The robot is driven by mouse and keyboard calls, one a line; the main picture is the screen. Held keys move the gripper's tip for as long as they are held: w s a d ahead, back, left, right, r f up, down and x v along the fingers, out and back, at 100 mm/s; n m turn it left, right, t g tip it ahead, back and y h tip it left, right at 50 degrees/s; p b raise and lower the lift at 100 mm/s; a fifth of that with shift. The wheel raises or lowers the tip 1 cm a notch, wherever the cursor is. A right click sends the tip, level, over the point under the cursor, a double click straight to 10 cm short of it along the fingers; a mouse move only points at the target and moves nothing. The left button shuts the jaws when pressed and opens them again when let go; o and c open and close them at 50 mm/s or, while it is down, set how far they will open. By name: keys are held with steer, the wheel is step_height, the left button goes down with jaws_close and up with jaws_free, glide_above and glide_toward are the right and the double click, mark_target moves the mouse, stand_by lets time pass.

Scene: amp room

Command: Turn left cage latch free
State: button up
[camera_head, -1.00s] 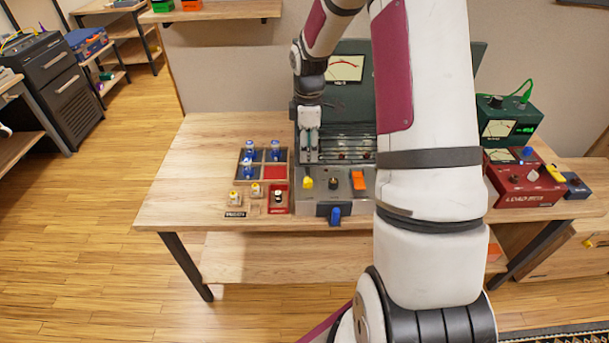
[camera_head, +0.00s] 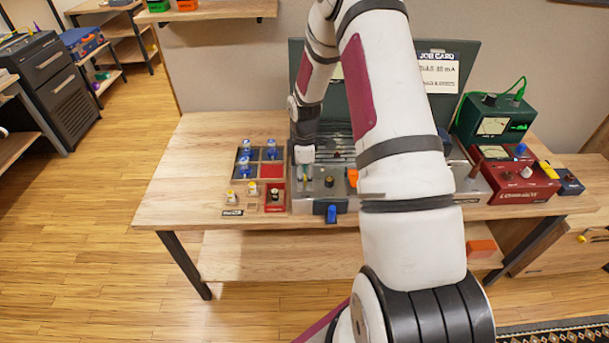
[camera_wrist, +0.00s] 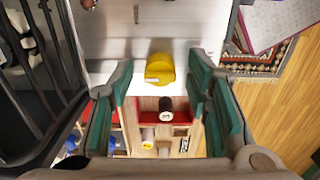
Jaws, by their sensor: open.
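The left cage latch appears to be the yellow knob (camera_wrist: 159,68) on the pale metal front panel of the amp chassis (camera_head: 345,190). It shows clearly in the wrist view, with a lighter mark on its lower side. My gripper (camera_wrist: 160,80) is open, with one green-padded finger on each side of the knob and gaps showing on both sides. In the head view, my gripper (camera_head: 307,173) is low over the left end of the chassis front and mostly hides the knob. I cannot tell how deep the fingers reach around it.
A dark bar cage (camera_wrist: 42,75) runs close along the left of the wrist view. A parts tray (camera_head: 259,171) with blue-topped tubes stands left of the chassis.

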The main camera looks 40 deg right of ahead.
jaws_close()
steer(key=shift+m, duration=0.3)
steer(key=m, duration=0.3)
steer(key=shift+m+b, duration=0.3)
steer(key=shift+b, duration=0.1)
steer(key=m+b, duration=0.1)
steer(key=m, duration=0.3)
steer(key=shift+w+m, duration=0.1)
steer(key=shift+m, duration=0.2)
steer(key=m+b, duration=0.1)
steer(key=m, duration=0.3)
steer(key=m+b, duration=0.1)
steer(key=m, duration=0.4)
